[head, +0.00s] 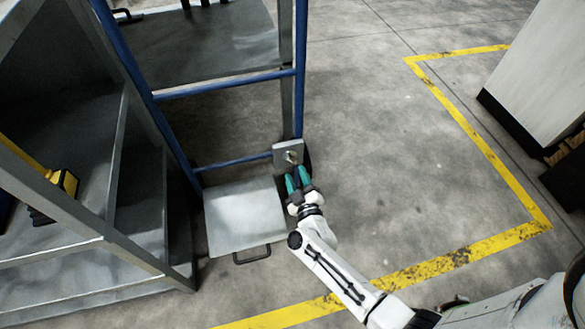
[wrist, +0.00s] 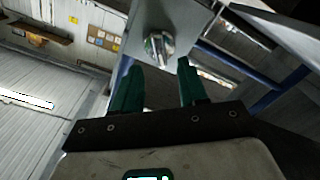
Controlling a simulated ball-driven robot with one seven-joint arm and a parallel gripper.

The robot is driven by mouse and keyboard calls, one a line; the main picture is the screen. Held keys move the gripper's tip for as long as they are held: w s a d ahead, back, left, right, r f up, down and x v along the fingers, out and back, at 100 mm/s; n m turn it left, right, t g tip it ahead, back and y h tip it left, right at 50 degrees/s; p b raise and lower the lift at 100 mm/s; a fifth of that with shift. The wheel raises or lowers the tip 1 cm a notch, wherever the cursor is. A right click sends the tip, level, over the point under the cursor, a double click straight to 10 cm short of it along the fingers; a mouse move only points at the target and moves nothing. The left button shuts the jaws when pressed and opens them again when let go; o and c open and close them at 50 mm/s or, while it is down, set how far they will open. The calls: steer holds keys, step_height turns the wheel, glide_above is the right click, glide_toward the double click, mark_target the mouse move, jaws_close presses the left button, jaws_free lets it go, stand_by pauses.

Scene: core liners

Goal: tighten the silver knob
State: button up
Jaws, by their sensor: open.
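The silver knob (head: 291,156) sits on a grey plate (head: 281,149) fixed to the lower part of a blue and grey frame. In the wrist view the knob (wrist: 158,48) shows as a shiny lobed piece on the underside or face of the plate (wrist: 172,18). My gripper (head: 297,174) is just in front of the knob, with teal fingers pointing at it. In the wrist view my gripper (wrist: 158,75) has its fingers apart, with the knob beyond the tips and between them. Nothing is held, and the fingers appear clear of the knob.
A grey flat panel with a black handle (head: 245,215) lies low beside my gripper on the left. Blue rails (head: 228,84) and a metal shelf (head: 85,190) stand further left. Open concrete floor with yellow lines (head: 460,120) lies to the right, before a pale cabinet (head: 540,75).

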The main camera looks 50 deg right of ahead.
mark_target(291, 162)
steer(key=b+x, duration=0.1)
steer(key=x, duration=0.3)
steer(key=shift+w+d, duration=0.25)
steer(key=shift+w, duration=0.1)
jaws_close()
